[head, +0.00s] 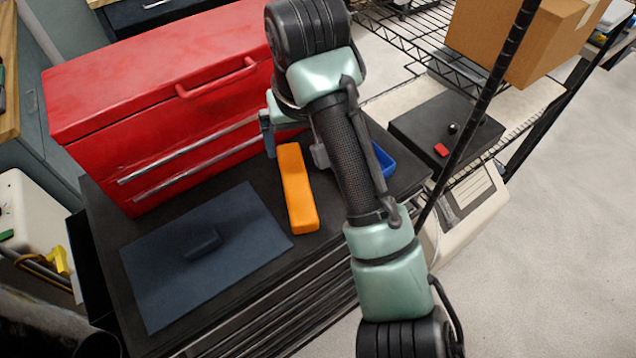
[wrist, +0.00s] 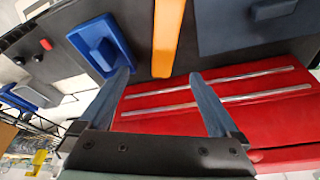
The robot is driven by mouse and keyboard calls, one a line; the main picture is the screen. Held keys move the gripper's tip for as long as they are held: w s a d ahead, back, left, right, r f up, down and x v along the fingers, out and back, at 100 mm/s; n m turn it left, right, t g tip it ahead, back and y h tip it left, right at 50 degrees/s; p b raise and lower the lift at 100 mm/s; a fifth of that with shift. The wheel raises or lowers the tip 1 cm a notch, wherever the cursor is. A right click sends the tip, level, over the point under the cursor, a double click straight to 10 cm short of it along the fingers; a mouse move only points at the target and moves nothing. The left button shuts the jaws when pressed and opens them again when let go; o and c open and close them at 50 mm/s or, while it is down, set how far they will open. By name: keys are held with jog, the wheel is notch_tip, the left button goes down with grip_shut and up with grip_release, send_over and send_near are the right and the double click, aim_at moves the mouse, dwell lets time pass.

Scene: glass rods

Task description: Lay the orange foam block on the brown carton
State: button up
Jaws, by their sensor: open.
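The long orange foam block (head: 298,188) lies on the black top of a tool cabinet, in front of a red toolbox. It also shows in the wrist view (wrist: 167,38), just beyond and between my fingertips. My gripper (head: 293,146) is open near the block's far end, its fingers apart on either side in the picture. In the wrist view my gripper (wrist: 160,74) has nothing between its fingers that I can see held. The brown carton (head: 505,38) sits on the wire shelf at the upper right, cut off by the frame's top edge.
The red toolbox (head: 170,75) stands close behind the block. A dark blue mat (head: 160,265) bearing a small dark block (head: 202,245) lies left. A blue tray (head: 384,160) is partly behind my arm. A black shelf post (head: 487,100) stands before the carton.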

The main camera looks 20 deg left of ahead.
send_over(295, 180)
jog(key=s+d, duration=0.1)
jog(key=d, duration=0.1)
notch_tip(295, 180, down, 8)
jog(key=shift+s+a+f, duration=0.1)
jog(key=shift+a, duration=0.05)
jog(key=shift+a+p+x, duration=0.15)
jog(key=shift+p+x, duration=0.15)
jog(key=shift+x, duration=1.05)
jog(key=shift+a+p+x, duration=0.2)
jog(key=shift+p+x, duration=0.05)
jog(key=shift+x, duration=1.1)
jog(key=shift+s, duration=0.2)
grip_shut()
